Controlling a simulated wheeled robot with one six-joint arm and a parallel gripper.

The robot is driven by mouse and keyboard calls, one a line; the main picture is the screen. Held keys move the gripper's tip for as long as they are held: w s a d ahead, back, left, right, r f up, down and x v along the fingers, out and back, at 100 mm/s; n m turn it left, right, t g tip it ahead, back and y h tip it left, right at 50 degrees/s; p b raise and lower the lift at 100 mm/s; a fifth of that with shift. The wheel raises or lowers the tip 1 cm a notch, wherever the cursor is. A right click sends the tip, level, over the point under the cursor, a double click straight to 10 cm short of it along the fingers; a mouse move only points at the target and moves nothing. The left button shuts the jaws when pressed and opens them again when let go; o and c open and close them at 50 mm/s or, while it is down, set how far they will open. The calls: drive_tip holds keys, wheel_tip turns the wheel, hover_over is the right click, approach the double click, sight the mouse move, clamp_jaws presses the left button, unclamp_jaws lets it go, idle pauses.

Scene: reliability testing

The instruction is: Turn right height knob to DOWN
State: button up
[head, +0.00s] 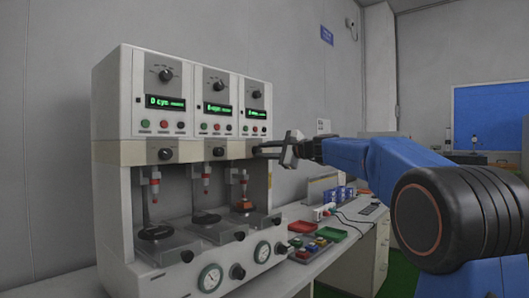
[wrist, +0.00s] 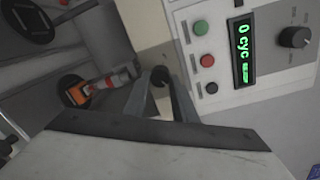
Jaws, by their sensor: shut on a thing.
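The test machine (head: 118,147) has three stations, each with a dark height knob on its beige strip. The right height knob (wrist: 160,76) sits between my fingers in the wrist view; in the head view my fingers largely cover it. My gripper (head: 262,151) reaches in from the right and is shut on that knob; the fingers (wrist: 160,90) lie on both its sides. I cannot read any UP or DOWN mark or the knob's pointer. The right station's red-tipped plunger (head: 243,181) stands above an orange piece (head: 243,205), which also shows in the wrist view (wrist: 77,93).
The left (head: 165,154) and middle (head: 218,151) height knobs are free. Above the right one are red and green buttons, a display (wrist: 242,52) reading "0 cyc" and a selector knob (wrist: 295,38). Red and green trays (head: 330,234) stand on the bench at right.

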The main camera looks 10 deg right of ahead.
drive_tip(key=o, duration=1)
drive_tip(key=shift+f, duration=0.1)
drive_tip(key=shift+o, duration=0.2)
drive_tip(key=shift+d, duration=0.1)
drive_tip(key=v, duration=1.7)
drive_tip(key=shift+s, duration=0.2)
